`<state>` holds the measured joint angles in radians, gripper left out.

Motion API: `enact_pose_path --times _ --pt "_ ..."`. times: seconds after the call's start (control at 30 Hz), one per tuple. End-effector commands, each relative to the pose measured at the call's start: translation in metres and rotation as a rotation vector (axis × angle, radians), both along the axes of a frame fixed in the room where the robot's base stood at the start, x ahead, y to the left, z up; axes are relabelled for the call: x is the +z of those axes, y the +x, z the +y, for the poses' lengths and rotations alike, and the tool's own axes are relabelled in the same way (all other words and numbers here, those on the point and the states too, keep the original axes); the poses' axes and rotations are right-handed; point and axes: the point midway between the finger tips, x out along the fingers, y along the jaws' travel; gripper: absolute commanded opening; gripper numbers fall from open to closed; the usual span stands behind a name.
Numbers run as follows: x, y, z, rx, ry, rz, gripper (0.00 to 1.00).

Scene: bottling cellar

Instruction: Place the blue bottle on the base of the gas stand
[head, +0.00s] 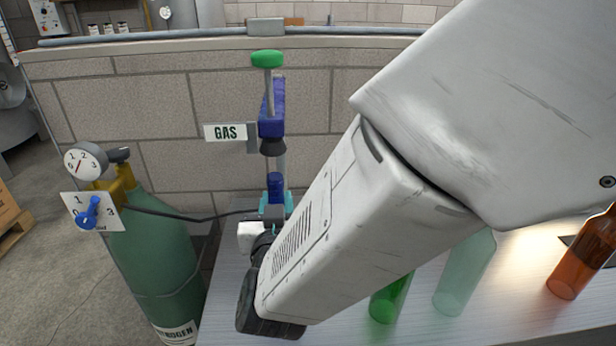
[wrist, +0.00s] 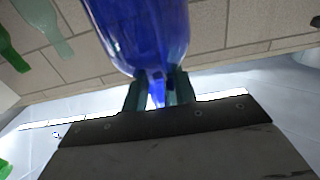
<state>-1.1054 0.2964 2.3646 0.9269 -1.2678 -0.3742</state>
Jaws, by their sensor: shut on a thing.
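The blue bottle (head: 276,186) is upright in the head view, its neck showing just above my gripper (head: 275,205). The gripper's teal fingers are shut on the bottle. In the wrist view the bottle's body (wrist: 145,35) fills the top middle, with the fingers (wrist: 158,92) at its narrower part. The gas stand (head: 271,110) has a green knob, a blue head, a black cone and a GAS sign. The bottle's mouth is below the cone, with a gap between them. The stand's base and the bottle's lower part are hidden behind my gripper and arm in the head view.
A green gas cylinder (head: 155,255) with a gauge and hose stands left of the bench (head: 225,300). A green bottle (head: 388,300), a pale green bottle (head: 464,275) and an amber bottle (head: 583,255) stand to the right. A block wall (head: 130,110) runs behind.

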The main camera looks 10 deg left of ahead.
Motion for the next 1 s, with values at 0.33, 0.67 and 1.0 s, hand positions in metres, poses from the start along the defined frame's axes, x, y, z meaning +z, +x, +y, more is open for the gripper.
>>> enact_pose_path --times 0.33,0.67,1.0 --pt "-0.006 0.0 0.0 0.001 0.0 -0.001 0.0" --pt "-0.009 0.0 -0.001 0.0 -0.001 0.0 0.49" --pt "-0.006 -0.012 -0.003 0.003 0.0 0.0 0.49"
